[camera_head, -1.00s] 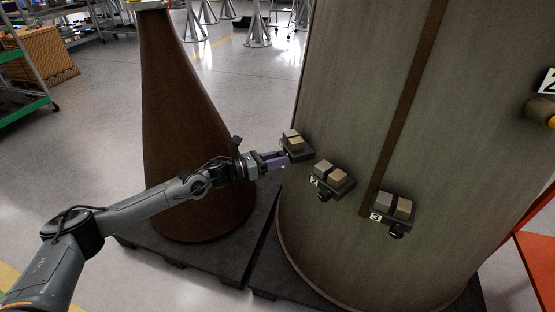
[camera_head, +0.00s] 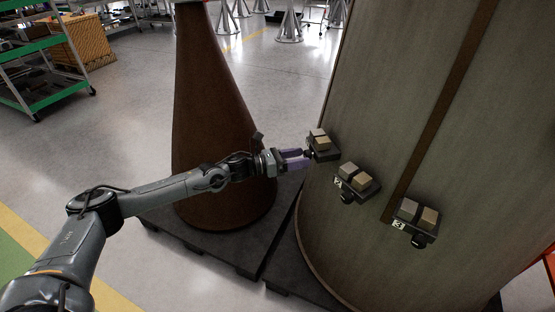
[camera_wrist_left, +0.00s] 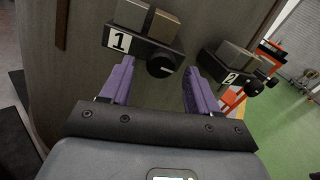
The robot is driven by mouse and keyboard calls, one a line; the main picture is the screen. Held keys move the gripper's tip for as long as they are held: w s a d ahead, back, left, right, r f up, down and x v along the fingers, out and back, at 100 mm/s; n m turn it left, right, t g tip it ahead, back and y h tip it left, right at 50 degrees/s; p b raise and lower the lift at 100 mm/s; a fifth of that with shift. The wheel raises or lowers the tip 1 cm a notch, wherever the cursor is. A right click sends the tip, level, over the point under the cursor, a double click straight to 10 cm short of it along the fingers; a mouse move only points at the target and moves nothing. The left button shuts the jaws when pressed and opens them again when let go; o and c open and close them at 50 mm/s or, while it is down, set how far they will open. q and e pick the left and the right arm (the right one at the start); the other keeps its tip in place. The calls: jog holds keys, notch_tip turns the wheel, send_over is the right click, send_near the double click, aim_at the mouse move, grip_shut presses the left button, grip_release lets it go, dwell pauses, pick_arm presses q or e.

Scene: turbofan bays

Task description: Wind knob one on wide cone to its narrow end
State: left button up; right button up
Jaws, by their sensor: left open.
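The wide cone (camera_head: 395,100) is a large grey-brown body at the right of the head view. Unit one (camera_head: 322,145), a dark block with a grey and a tan piece on top, sits on its left side. In the left wrist view its label "1" (camera_wrist_left: 120,40) shows beside the round black knob one (camera_wrist_left: 160,65). My left gripper (camera_head: 304,158) is open, its purple fingers pointing at unit one. In the wrist view the fingers (camera_wrist_left: 158,85) stand on either side below the knob, with a gap between them. Contact with the knob cannot be told. My right gripper is out of view.
Units two (camera_head: 357,182) and three (camera_head: 415,222) sit further right on the wide cone. A narrow brown cone (camera_head: 215,120) stands behind my left arm. Dark pallets (camera_head: 250,240) lie under the cones. A green shelf cart (camera_head: 45,70) stands far left.

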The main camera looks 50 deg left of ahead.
pick_arm(q)
jog(key=p+v, duration=0.3)
jog(key=v, duration=0.6)
jog(key=shift+r, duration=0.1)
